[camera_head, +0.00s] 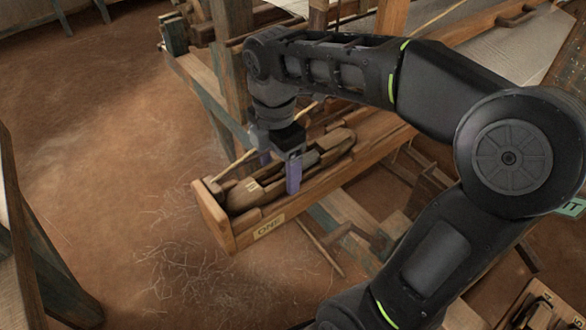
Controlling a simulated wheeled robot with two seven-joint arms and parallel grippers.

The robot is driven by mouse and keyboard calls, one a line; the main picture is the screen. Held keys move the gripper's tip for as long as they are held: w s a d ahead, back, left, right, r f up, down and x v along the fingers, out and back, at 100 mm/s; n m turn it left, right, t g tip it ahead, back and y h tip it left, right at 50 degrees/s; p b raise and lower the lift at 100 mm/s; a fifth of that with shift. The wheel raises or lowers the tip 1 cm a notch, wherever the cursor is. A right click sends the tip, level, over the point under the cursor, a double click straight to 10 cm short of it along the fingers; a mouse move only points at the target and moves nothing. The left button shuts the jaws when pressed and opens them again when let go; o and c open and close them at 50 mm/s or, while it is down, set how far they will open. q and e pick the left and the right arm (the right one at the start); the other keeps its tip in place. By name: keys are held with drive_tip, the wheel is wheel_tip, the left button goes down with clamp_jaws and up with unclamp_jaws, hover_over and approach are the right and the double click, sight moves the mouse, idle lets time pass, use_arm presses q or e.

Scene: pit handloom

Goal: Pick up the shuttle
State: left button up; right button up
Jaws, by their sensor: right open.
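A long wooden shuttle (244,195) with a rounded end and pale marks lies in a narrow wooden box (213,219) in the middle of the camera_head view. My right gripper (279,171) points down over the box. Its two purple-tipped fingers are apart, one near the box's far side and one near its front side. The gripper is open, and its body hides part of the shuttle's middle. I cannot tell whether the fingers touch the shuttle. My left gripper is not in view.
A pale label (269,227) is on the box's front wall. Loom posts and beams (231,60) stand behind, with pale cloth (500,52) at the upper right. Another box (540,307) with dark items is at the lower right. The earthen floor at left is mostly open.

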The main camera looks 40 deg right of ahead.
drive_tip(key=shift+c, duration=0.2)
clamp_jaws()
idle(0.9)
